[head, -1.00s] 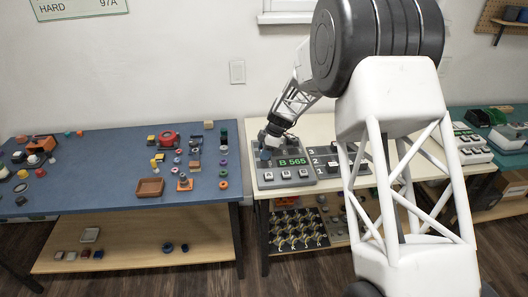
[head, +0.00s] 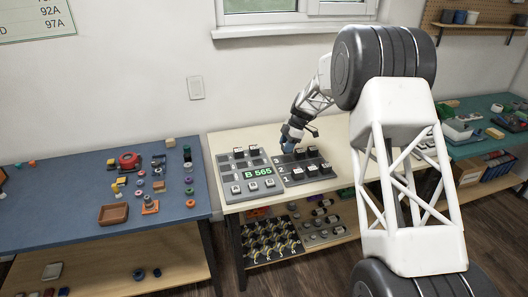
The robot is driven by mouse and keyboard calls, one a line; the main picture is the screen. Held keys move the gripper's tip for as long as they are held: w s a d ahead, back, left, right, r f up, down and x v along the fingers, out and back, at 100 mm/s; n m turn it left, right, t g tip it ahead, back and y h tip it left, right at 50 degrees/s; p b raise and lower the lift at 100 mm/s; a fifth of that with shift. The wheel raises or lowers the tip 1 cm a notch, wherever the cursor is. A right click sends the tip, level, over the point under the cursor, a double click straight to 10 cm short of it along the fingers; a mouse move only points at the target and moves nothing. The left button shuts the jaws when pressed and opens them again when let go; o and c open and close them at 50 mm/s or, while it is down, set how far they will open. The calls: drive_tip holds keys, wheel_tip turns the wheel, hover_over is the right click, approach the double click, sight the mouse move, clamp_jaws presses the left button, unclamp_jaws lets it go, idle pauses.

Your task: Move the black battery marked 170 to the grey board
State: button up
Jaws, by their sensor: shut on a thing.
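My gripper (head: 288,147) points down over the left edge of the dark grey board (head: 315,182) marked with row numbers. It is shut on a small battery that is mostly hidden by the fingers; its marking cannot be read. Several black batteries with white labels sit on the dark board, such as one (head: 298,171) in its front row. The lighter grey board (head: 221,160) with a green display (head: 258,184) reading B 565 is just left of it.
Both boards lie on a cream table (head: 222,139). A blue table (head: 60,205) at left holds a brown tray (head: 113,214) and loose parts. A shelf below the cream table holds several dark parts (head: 268,238). A green table with bins (head: 497,165) is at right.

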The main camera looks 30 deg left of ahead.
drive_tip(key=r, duration=0.1)
hover_over(317, 163)
drive_tip(key=shift+w+r, duration=0.15)
drive_tip(key=shift+w, duration=0.05)
drive_tip(key=shift+f, duration=0.2)
drive_tip(key=shift+f, duration=4.35)
drive_tip(key=shift+f, duration=0.45)
drive_tip(key=o, duration=1.1)
drive_tip(key=shift+c, duration=0.2)
drive_tip(key=shift+r, duration=0.1)
